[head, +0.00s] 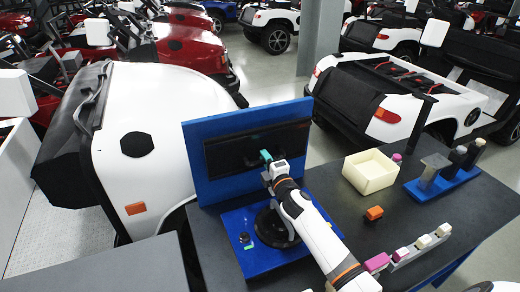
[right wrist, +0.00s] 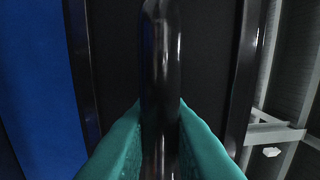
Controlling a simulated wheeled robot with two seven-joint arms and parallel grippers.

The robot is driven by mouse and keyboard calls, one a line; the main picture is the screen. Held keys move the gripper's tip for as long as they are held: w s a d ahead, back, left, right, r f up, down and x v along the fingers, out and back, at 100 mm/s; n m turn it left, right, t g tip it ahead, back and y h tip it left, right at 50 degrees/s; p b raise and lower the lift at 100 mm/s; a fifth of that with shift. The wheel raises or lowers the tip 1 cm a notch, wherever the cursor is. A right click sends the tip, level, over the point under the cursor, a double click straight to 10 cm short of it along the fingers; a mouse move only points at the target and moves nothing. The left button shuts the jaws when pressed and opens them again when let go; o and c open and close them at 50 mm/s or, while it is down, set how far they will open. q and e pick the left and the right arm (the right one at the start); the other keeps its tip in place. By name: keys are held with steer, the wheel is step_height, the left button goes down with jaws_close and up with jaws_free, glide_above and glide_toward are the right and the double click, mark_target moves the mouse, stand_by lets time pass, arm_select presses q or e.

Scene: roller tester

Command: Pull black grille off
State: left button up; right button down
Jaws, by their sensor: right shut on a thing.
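The black grille (head: 230,152) is a wide dark panel on the front of an upright blue board (head: 195,140). My right gripper (head: 265,156) reaches up to the grille's lower middle, with its teal fingertips against it. In the right wrist view, the two teal fingers of my right gripper (right wrist: 160,130) are shut on a glossy black bar of the grille (right wrist: 160,60), one on each side. The dark face of the grille shows behind the bar. The grille still sits flat against the board. My left gripper is out of view.
A blue base (head: 258,258) with a round black part lies under my right arm. On the dark table stand a cream box (head: 370,172), an orange block (head: 374,213), and a blue rack (head: 440,187) with dark cylinders.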

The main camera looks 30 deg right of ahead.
steer(key=shift+s+a+r+p, duration=0.15)
steer(key=shift+s+p, duration=0.5)
steer(key=shift+s, duration=1.5)
steer(key=c, duration=2.1)
jaws_free()
jaws_close()
